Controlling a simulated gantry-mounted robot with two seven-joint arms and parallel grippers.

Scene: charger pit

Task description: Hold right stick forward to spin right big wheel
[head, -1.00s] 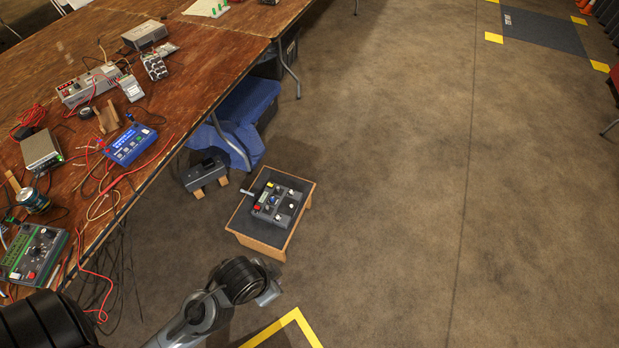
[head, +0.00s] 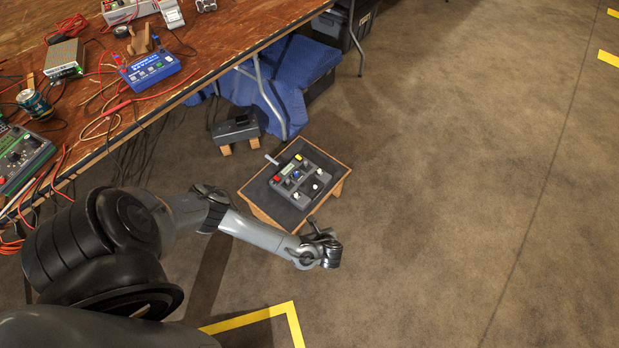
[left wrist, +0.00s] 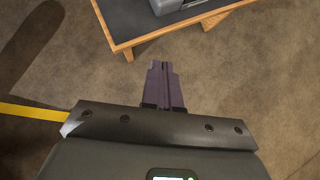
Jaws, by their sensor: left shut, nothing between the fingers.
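A dark grey control box (head: 302,178) lies on a small low wooden table (head: 254,192) with a dark top. Red and yellow buttons and several small knobs or sticks with pale tops show on it. I cannot tell which is the right stick. My left gripper (head: 314,222) is just off the low table's near right edge, apart from the box. In the left wrist view the dark fingers (left wrist: 164,68) are together with nothing between them, pointing toward the table's edge (left wrist: 180,29). Only a corner of the box (left wrist: 178,5) shows there. No big wheel and no right gripper are in view.
A long wooden workbench (head: 215,50) with wires, instruments and a blue device (head: 150,69) stands at upper left. A dark grey block on wooden feet (head: 235,130) and blue cloth (head: 295,65) are beyond the low table. Yellow tape (head: 292,320) marks the floor; the right side is clear floor.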

